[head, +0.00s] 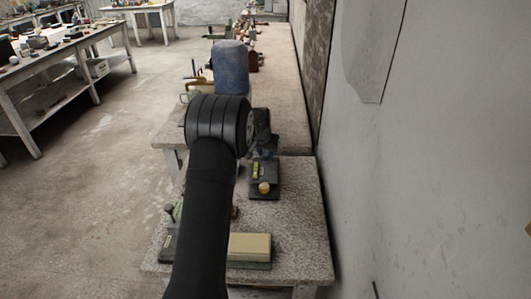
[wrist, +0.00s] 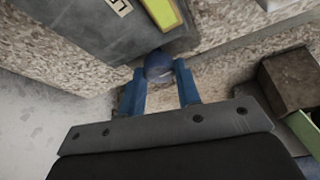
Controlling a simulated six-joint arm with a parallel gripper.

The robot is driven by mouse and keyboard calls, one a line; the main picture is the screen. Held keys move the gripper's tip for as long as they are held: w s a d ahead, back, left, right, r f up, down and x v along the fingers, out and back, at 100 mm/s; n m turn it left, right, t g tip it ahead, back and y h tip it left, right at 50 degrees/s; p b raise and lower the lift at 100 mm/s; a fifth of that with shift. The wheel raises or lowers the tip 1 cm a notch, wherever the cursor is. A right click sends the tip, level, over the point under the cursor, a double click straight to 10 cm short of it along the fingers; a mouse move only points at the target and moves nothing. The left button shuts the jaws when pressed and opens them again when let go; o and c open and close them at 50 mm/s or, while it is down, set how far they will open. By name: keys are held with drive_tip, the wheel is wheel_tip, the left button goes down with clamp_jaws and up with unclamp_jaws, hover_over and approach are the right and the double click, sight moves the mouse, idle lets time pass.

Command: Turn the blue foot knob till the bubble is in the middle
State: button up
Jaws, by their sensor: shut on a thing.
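The blue foot knob (wrist: 158,68) is a round ball at the edge of a dark plate (wrist: 105,38) in the wrist view. My gripper (wrist: 161,76) has its two blue fingers on either side of the knob and is shut on it. A yellow-green level vial (wrist: 163,12) lies on the plate, cut by the top edge of the view; I cannot make out its bubble. In the head view the dark plate (head: 265,175) bears the small vial (head: 256,170) and a yellow knob (head: 264,188). There my arm hides most of the gripper, and I cannot make out the blue knob.
The plate stands on a speckled stone bench (head: 300,215) along the wall. A cream block on a green base (head: 249,247) sits at the near end. A brown block (wrist: 292,80) lies right of my gripper in the wrist view.

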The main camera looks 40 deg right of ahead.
drive_tip(key=n+t+y, duration=0.1)
drive_tip(key=n, duration=0.4)
drive_tip(key=shift+s+d, duration=0.1)
drive_tip(key=shift+d, duration=0.05)
drive_tip(key=n+y, duration=0.1)
drive_tip(key=n, duration=0.1)
drive_tip(key=n+t+y, duration=0.1)
drive_tip(key=n, duration=0.2)
drive_tip(key=shift+d+n+y, duration=0.1)
drive_tip(key=shift+n+y, duration=0.2)
idle(0.3)
drive_tip(key=o, duration=1)
drive_tip(key=shift+c, duration=0.2)
